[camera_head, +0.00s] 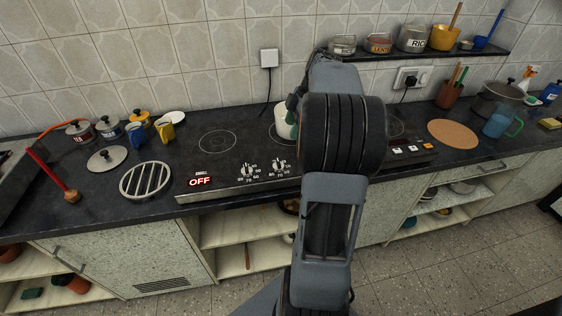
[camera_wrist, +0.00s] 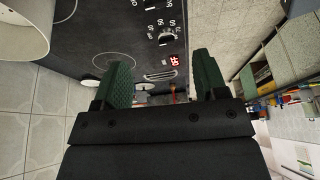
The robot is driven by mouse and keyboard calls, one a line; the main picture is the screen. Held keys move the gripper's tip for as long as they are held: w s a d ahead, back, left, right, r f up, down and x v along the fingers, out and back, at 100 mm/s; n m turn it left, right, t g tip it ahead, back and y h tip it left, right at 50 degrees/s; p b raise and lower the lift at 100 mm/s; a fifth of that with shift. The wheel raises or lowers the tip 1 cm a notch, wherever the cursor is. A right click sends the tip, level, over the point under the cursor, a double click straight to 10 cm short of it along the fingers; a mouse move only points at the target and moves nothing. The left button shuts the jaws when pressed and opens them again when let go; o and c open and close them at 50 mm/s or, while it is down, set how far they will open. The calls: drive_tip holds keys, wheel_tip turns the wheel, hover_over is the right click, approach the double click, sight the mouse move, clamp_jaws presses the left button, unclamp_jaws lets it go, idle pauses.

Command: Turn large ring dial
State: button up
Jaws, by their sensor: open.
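Two dials with printed numbers around them sit on the cooktop's front strip in the head view, a left dial (camera_head: 247,171) and a right dial (camera_head: 280,165). I cannot tell which is the large ring dial. In the wrist view, one dial (camera_wrist: 164,40) shows fully and another (camera_wrist: 151,4) is cut by the top edge. A red OFF display (camera_head: 200,181) is left of the dials. My gripper (camera_wrist: 163,76) is open, with two green fingers apart and nothing between them. It is above the cooktop, away from the dials. In the head view my arm mostly hides it.
A white pot (camera_head: 285,121) stands on the cooktop beside my gripper. A round metal grate (camera_head: 146,180), a lid (camera_head: 107,158) and jars are at left. A cork mat (camera_head: 453,133) and a blue jug (camera_head: 501,122) are at right. A shelf (camera_head: 420,53) hangs behind my arm.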

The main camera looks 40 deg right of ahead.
sight(279, 162)
drive_tip(key=shift+n, duration=0.3)
drive_tip(key=x, duration=0.9)
drive_tip(key=d+x, duration=0.1)
drive_tip(key=x, duration=0.3)
drive_tip(key=shift+a+f+b, duration=0.15)
drive_tip(key=shift+f+b, duration=0.15)
drive_tip(key=shift+f, duration=0.15)
drive_tip(key=shift+c, duration=0.2)
drive_tip(key=c, duration=0.9)
